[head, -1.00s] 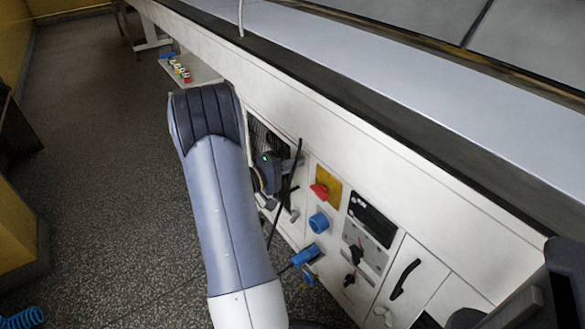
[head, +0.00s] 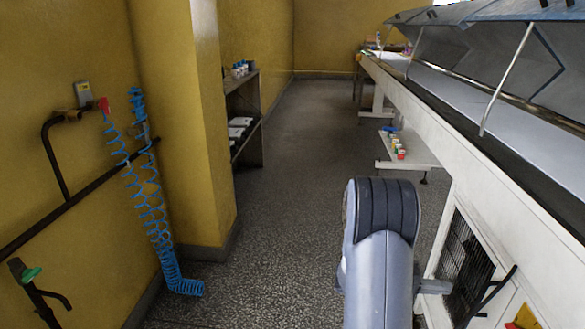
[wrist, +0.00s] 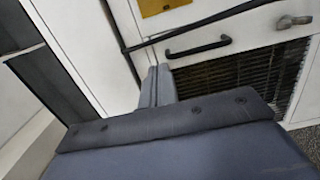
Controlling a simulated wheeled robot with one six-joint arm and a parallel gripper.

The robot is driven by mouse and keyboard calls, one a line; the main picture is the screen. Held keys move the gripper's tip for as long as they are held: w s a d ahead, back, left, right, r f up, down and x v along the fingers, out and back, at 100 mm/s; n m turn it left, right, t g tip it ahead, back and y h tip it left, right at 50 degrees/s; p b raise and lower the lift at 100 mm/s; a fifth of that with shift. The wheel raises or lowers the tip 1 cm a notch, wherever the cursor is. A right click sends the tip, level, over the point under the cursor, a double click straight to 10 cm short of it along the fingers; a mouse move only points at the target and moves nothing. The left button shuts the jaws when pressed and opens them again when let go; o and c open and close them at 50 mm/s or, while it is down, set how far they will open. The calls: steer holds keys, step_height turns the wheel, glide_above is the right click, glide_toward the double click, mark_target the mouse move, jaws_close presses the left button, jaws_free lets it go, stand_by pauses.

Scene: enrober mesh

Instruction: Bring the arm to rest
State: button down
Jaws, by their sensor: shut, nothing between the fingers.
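My arm (head: 383,255) rises at the lower right of the head view, a grey link with a dark ribbed joint cover on top. I cannot tell whether the fingertips touch anything. The grille also shows in the head view (head: 462,255), right of my arm.
The white machine (head: 478,178) runs along the right, with a low shelf (head: 405,163) of small coloured items beyond my arm. A yellow wall with a blue coiled hose (head: 150,200) and black pipes is on the left. The speckled floor (head: 305,150) between is clear.

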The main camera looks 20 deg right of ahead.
steer(key=shift+s+d, duration=0.1)
glide_toward(510, 291)
steer(key=x, duration=0.4)
steer(key=shift+s+d, duration=0.25)
steer(key=shift+d, duration=0.05)
steer(key=shift+s+d, duration=0.3)
steer(key=shift+d, duration=0.3)
